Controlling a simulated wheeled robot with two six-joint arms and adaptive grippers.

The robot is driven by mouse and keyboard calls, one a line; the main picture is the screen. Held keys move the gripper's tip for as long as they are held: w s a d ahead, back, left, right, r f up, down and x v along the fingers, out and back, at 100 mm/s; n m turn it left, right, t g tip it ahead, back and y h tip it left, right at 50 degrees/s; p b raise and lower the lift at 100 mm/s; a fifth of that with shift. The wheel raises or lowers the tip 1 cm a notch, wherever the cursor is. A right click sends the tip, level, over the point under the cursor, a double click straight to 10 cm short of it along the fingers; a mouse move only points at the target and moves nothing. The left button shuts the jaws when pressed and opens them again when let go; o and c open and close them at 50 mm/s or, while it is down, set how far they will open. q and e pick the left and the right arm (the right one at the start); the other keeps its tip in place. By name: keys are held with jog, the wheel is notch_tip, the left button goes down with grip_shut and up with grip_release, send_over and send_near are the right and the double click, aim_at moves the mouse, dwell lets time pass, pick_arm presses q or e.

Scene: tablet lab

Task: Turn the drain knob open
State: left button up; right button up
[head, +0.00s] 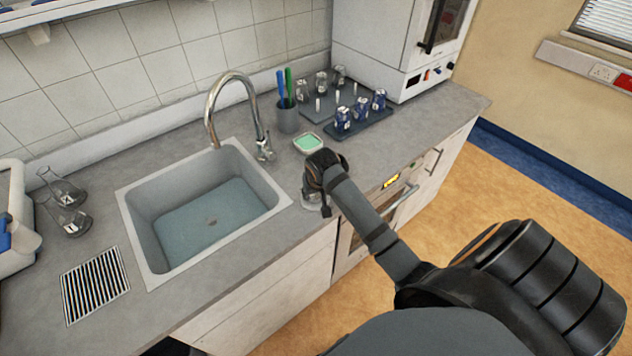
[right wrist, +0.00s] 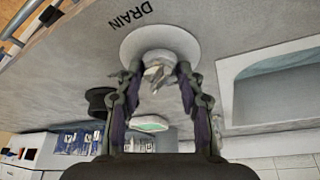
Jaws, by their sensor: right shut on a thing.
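The drain knob (right wrist: 155,74) is a pale knob on a round light base plate, with the word DRAIN printed on the counter beside it in the right wrist view. My right gripper (right wrist: 156,82) has its two fingers around the knob, shut on it. In the head view my right gripper (head: 318,188) reaches down to the counter just right of the sink and hides most of the knob; part of the round base (head: 311,200) shows. The sink (head: 278,208) holds shallow bluish water, with a drain hole in its floor. My left gripper is not in view.
A curved faucet (head: 235,78) stands behind the sink. A green sponge in a dish (head: 308,143) and a brush cup (head: 287,118) are behind my right gripper. A tray with blue-labelled jars (head: 362,122) is farther right. Glass flasks (head: 70,218) and a slatted grille (head: 95,285) are left.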

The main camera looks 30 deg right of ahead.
jog(key=m+p, duration=0.2)
jog(key=m+h+p, duration=0.1)
jog(key=p, duration=0.1)
jog(key=shift+w+a+r+m+g, duration=0.1)
jog(key=shift+a+r+m+g, duration=0.05)
jog(key=shift+r+m+g, duration=0.2)
jog(key=shift+f+m+g+h+p, duration=0.15)
jog(key=shift+m+g+h+p, duration=0.2)
jog(key=shift+m+p, duration=0.65)
jog(key=shift+w+m+h, duration=0.15)
jog(key=shift+m+h, duration=0.1)
jog(key=shift+m, duration=0.8)
jog(key=shift+f+m+g+p, duration=0.1)
jog(key=shift+m+g+p, duration=0.2)
jog(key=shift+p, duration=0.05)
jog(key=o, duration=1.1)
jog(key=shift+f, duration=0.1)
jog(key=shift+o, duration=0.2)
jog(key=shift+a+r, duration=0.1)
jog(key=shift+r, duration=0.15)
jog(key=v, duration=1.1)
jog(key=shift+r, duration=0.25)
